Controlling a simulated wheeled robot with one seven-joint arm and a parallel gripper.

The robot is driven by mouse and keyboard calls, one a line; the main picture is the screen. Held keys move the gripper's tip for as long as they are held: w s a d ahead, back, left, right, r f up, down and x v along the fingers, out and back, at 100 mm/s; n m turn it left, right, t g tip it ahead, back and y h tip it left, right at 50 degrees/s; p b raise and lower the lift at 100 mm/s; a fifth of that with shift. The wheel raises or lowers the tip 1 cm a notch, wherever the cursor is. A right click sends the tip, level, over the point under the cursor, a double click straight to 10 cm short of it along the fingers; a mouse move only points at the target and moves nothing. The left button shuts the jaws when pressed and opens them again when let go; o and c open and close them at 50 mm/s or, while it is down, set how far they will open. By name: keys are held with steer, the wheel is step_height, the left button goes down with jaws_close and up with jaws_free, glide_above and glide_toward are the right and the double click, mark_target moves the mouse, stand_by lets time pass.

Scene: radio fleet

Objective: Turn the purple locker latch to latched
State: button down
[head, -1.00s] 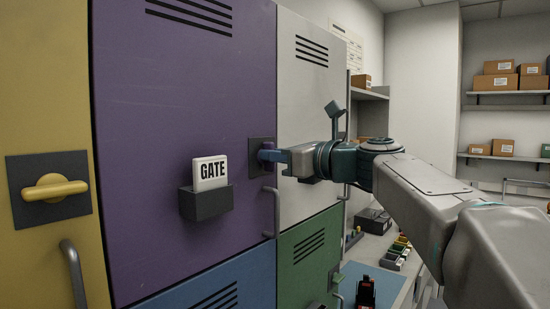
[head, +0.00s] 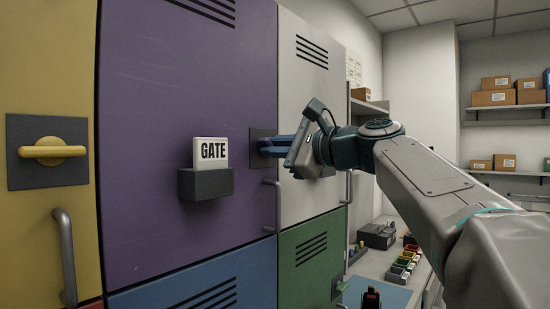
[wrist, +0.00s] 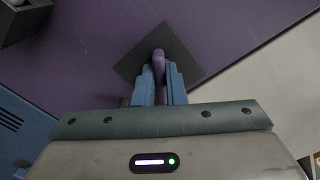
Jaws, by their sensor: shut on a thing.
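The purple locker door (head: 180,100) fills the left-centre of the head view. Its latch plate (head: 257,160) is a dark square near the door's right edge. My gripper (head: 268,147) is at this plate, and its blue fingers hide most of the latch in the head view. In the wrist view, the purple latch handle (wrist: 158,62) stands between the two blue fingers, which are shut on it. The dark plate shows as a diamond behind it there. The hand is rolled over to one side in the head view.
A holder with a GATE card (head: 206,183) juts from the purple door. A grey door handle (head: 277,208) is just below my gripper. A yellow latch (head: 52,151) lies level at the left. A bench with small bins (head: 403,268) stands at the right.

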steer(key=shift+f+n+b, duration=0.2)
steer(key=shift+n+b, duration=1.7)
steer(key=shift+n, duration=1.6)
steer(key=c, duration=1.5)
jaws_free()
steer(key=shift+s, duration=0.1)
steer(key=b+v, duration=0.3)
steer(key=v, duration=1)
steer(key=shift+s+d, duration=0.2)
steer(key=shift+d, duration=0.1)
